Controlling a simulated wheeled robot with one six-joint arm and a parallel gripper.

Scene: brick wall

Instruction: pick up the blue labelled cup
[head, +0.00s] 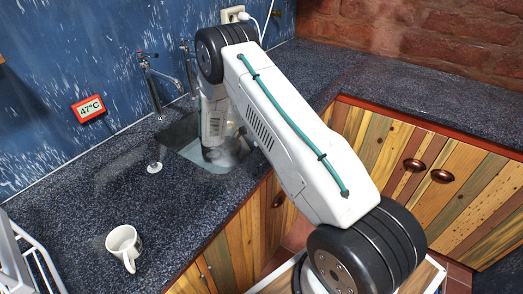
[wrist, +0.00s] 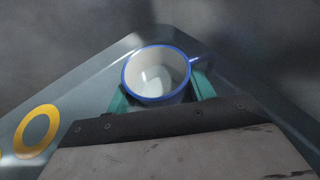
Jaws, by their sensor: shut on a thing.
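A cup with a blue rim, white inside (wrist: 157,72), stands between the teal fingers of my gripper (wrist: 162,96) in the wrist view. Its handle points to the upper right. My gripper is shut on the cup. Its outer side is mostly hidden, and I cannot make out a label. In the head view my arm reaches down to the sink (head: 184,140), and the fingers and the held cup cannot be made out there. A second cup, a white mug (head: 123,245), stands on the counter at the lower left, apart from my arm.
A tap (head: 152,80) stands behind the sink at the wall. A red display reading 47°C (head: 89,108) is on the blue wall. A white rack (head: 22,255) is at the left edge. The dark counter (head: 420,95) at the right is clear.

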